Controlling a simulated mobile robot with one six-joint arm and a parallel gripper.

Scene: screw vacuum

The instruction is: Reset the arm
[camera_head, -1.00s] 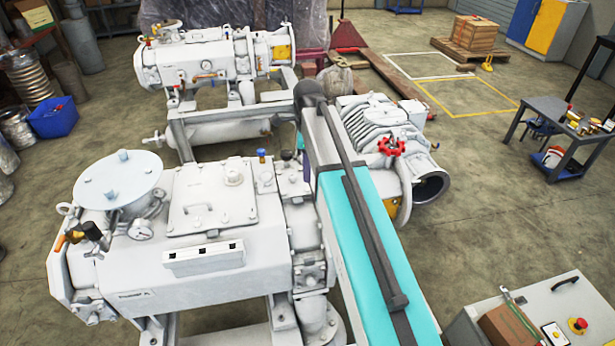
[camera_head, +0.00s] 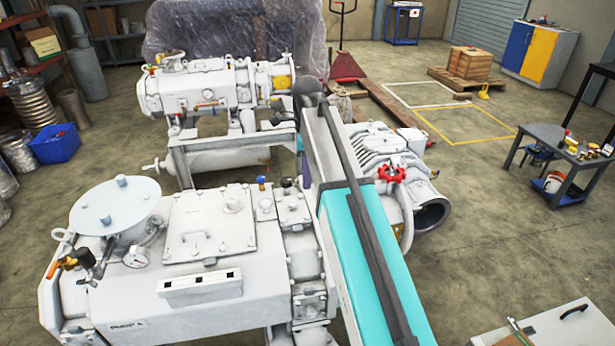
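My arm shows as a long white and teal link with a dark tube along it. It runs from the bottom centre up to a dark rounded joint in the middle of the head view. My gripper is not in sight, and the far end of the arm beyond that joint is hidden. The white screw vacuum pump (camera_head: 205,262) stands to the left of the arm, with a round plate (camera_head: 115,207) on top. A ribbed white unit with a red valve wheel (camera_head: 391,174) stands just right of the arm.
A second white pump (camera_head: 205,88) stands behind the first. A dark table with small items (camera_head: 545,132) is at the right. A pale cabinet top (camera_head: 560,325) is at the lower right. A blue bin (camera_head: 57,143) sits far left. Floor at the right centre is clear.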

